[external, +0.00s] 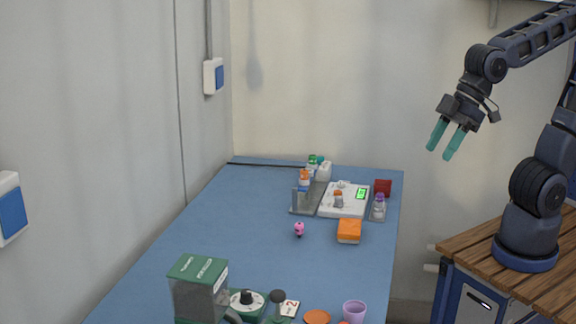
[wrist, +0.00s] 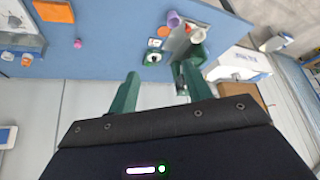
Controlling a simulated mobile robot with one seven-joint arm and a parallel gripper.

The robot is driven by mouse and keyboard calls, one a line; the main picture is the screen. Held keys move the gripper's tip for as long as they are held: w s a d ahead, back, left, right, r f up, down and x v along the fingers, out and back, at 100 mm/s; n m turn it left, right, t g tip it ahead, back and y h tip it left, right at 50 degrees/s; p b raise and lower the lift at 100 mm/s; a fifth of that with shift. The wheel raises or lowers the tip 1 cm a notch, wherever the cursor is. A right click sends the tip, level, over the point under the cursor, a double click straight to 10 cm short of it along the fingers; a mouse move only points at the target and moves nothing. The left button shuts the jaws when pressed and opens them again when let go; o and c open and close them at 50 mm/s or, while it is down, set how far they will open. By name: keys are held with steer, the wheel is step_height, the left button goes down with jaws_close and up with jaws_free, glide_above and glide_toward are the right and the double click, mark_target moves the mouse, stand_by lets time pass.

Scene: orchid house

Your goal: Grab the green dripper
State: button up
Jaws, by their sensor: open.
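No item is plainly marked as the green dripper. Green candidates on the blue table are a small bottle with a green cap (external: 312,159) at the back, a round white and green item with a black knob (external: 246,302) at the front, also in the wrist view (wrist: 152,59), and a clear dark-topped vessel (external: 278,304) beside it. I cannot tell which one it is. My gripper (external: 440,152) has teal fingers, open and empty, high in the air right of the table. In the wrist view its fingers (wrist: 160,76) are spread, with nothing between them.
A purple cup (external: 354,311) and an orange disc (external: 317,317) are at the front right. A white scale (external: 343,200), an orange-topped box (external: 349,231) and several bottles crowd the back. The table's middle left is clear.

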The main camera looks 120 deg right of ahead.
mark_target(313, 162)
steer(key=w+d+f+m+t+h, duration=0.15)
steer(key=w+d, duration=0.25)
steer(key=d, duration=0.4)
steer(key=w+d+f+m+h, duration=0.1)
steer(key=w+d+f+m, duration=0.15)
steer(key=d, duration=0.45)
steer(key=d+f+m+h, duration=0.2)
steer(key=d+f, duration=0.2)
steer(key=d, duration=0.6)
steer(key=d+f+m+h, duration=0.2)
steer(key=d+f, duration=0.2)
steer(key=d, duration=0.7)
steer(key=s+d+f+m+g+h, duration=0.25)
steer(key=s+d+f, duration=0.35)
steer(key=s+d, duration=0.35)
steer(key=s+d+f+m+g+h, duration=0.1)
steer(key=s+d+f+h, duration=0.2)
steer(key=s+d+f, duration=0.45)
steer(key=d+r+x, duration=0.1)
steer(key=r+x, duration=0.1)
steer(key=x, duration=1)
steer(key=shift+s+r, duration=0.15)
steer(key=shift+r, duration=0.2)
steer(key=shift+c, duration=0.2)
steer(key=c, duration=1)
